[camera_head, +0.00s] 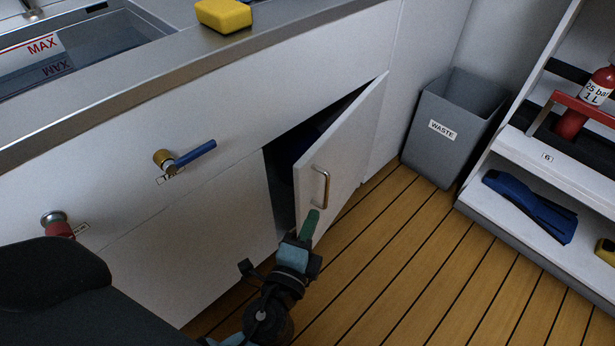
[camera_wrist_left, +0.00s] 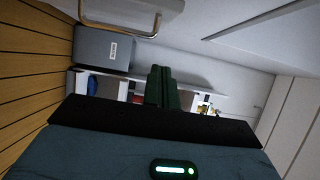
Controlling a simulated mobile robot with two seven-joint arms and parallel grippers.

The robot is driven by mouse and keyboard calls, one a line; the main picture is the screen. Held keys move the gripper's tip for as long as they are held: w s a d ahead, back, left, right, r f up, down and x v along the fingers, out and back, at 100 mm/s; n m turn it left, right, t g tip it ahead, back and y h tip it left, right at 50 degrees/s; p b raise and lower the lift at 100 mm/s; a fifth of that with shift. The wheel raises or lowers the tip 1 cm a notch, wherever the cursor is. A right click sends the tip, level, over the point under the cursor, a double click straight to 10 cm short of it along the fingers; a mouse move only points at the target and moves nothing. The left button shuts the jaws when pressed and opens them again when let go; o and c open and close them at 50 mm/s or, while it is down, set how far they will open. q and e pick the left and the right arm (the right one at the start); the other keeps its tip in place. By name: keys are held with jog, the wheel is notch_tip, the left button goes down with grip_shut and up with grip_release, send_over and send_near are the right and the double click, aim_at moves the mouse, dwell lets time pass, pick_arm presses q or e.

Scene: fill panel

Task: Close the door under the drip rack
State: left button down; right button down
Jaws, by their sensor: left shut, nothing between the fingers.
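The white cabinet door (camera_head: 345,150) stands partly open below the counter in the head view. Its right side is at the cabinet and its left edge is swung out, leaving a dark gap. A metal bar handle (camera_head: 325,187) is on its outer face; the handle also shows at the top of the left wrist view (camera_wrist_left: 128,33). My left gripper (camera_head: 310,222), with green fingers, is shut and empty, just below the handle in the picture. Whether it touches the door I cannot tell. The closed green fingers show in the left wrist view (camera_wrist_left: 162,87). My right gripper is out of view.
A grey waste bin (camera_head: 450,130) stands right of the door. A white shelf unit (camera_head: 540,165) with a red extinguisher (camera_head: 603,85) and blue fins (camera_head: 530,207) is at the far right. A blue-handled valve (camera_head: 190,157) juts from the panel. Wooden floor (camera_head: 400,260) is clear before the door.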

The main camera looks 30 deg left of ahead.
aim_at(310, 178)
pick_arm(q)
jog(key=shift+w+a+p, duration=0.25)
jog(key=shift+w+a, duration=0.6)
jog(key=shift+w, duration=0.9)
jog(key=shift+w+a+p, duration=0.3)
jog(key=shift+w+a, duration=0.55)
jog(key=shift+w, duration=0.85)
jog(key=shift+w+a+p, duration=0.25)
jog(key=shift+w+a, duration=0.6)
jog(key=shift+w, duration=0.9)
jog(key=a, duration=0.5)
jog(key=shift+w+a, duration=0.35)
jog(key=shift+w, duration=0.05)
jog(key=shift+f, duration=0.1)
